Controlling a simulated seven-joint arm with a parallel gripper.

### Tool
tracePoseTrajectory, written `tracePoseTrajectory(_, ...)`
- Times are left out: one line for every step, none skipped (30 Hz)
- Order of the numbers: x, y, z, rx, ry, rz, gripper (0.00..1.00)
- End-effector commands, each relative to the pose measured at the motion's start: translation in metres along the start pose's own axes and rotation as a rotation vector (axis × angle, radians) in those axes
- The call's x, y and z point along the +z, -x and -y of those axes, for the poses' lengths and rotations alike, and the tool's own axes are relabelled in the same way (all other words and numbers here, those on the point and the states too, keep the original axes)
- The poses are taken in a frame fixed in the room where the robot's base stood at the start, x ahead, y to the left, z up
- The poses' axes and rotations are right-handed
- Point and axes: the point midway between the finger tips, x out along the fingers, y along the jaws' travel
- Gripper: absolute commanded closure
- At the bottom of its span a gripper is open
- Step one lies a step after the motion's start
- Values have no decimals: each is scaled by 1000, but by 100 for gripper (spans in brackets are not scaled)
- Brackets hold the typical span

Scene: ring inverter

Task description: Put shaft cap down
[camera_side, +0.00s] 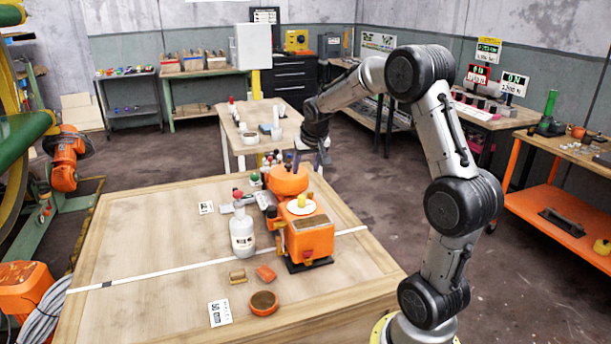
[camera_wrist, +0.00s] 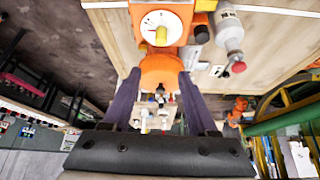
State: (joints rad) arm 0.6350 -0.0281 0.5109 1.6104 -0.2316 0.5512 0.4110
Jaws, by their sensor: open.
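An orange device (camera_side: 303,240) stands on the wooden table. It bears a white round dial (camera_side: 300,206) with a yellow knob (camera_side: 304,199); in the wrist view the dial (camera_wrist: 150,28) is at the top. Behind it is a rounded orange part (camera_side: 288,181), which shows between my fingertips in the wrist view (camera_wrist: 160,67). I cannot tell which piece is the shaft cap. My gripper (camera_side: 295,160) is open at the rounded part, its purple fingers (camera_wrist: 160,78) on either side; contact is unclear. An orange round piece with a brown top (camera_side: 264,303) lies at the table front.
A white bottle with a red top (camera_side: 242,235) stands left of the device. A small orange block (camera_side: 265,273) and a tan block (camera_side: 237,277) lie in front. Small items crowd behind the device. The table's left side (camera_side: 140,240) is mostly clear.

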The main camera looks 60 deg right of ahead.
Motion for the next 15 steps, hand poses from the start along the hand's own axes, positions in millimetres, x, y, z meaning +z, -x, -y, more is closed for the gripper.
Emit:
tracePoseTrajectory(1,5,2,-3,5,-1,41)
tracePoseTrajectory(3,9,4,-7,13,-1,41)
tracePoseTrajectory(7,18,10,-16,30,-2,41)
tracePoseTrajectory(12,27,15,-24,46,-2,41)
tracePoseTrajectory(18,39,22,-37,68,-3,41)
tracePoseTrajectory(30,57,32,-58,106,-3,41)
tracePoseTrajectory(41,72,40,-75,139,-2,41)
tracePoseTrajectory(54,88,48,-96,177,-2,41)
tracePoseTrajectory(74,110,57,-127,232,0,41)
tracePoseTrajectory(92,127,62,-150,277,1,41)
tracePoseTrajectory(109,142,66,-175,319,2,41)
tracePoseTrajectory(133,161,68,-207,379,4,41)
tracePoseTrajectory(152,173,69,-232,422,8,41)
tracePoseTrajectory(169,183,68,-255,465,9,41)
tracePoseTrajectory(192,195,65,-285,517,11,41)
